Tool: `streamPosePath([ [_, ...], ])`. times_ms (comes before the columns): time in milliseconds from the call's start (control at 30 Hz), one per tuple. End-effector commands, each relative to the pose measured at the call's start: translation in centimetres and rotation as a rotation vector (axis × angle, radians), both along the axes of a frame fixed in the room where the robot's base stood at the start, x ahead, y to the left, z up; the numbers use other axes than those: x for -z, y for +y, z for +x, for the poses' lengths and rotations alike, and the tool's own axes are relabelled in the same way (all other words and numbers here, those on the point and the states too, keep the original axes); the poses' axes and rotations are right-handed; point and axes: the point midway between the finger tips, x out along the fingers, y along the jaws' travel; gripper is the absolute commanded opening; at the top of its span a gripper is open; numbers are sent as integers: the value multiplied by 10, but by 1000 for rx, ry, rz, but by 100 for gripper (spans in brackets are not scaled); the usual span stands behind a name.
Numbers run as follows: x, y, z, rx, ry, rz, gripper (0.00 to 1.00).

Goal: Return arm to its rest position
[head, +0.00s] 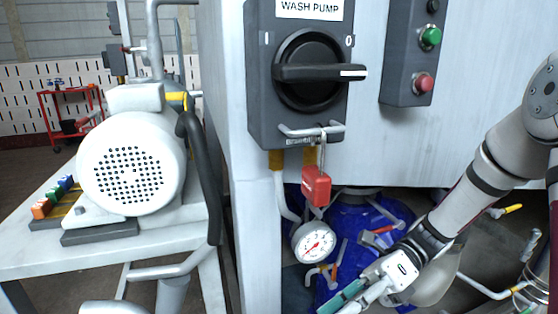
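My arm (455,205) enters from the right edge and slants down to the lower middle. My gripper (350,303) is at its end, near the bottom edge, in front of the blue equipment. A teal part and a pale part of the fingers show, but their tips are small and partly cut off. I cannot tell whether they are open or shut. The wash pump switch box (262,95) is above and left of the gripper, clear of it. Its black handle (318,73) lies level, with its white mark toward the 0. A red padlock (316,187) hangs from the metal hasp (312,131).
A round pressure gauge (314,243) is close to the gripper's upper left. Blue equipment (345,215) with pipes and valves lies behind it. A grey button box (410,55) is on the cabinet. A white motor (130,165) stands on a bench at left.

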Motion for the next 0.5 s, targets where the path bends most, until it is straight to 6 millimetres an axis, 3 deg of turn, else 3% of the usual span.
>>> streamPosePath([
  [500,-56,-20,-97,-597,-804,-120,31],
])
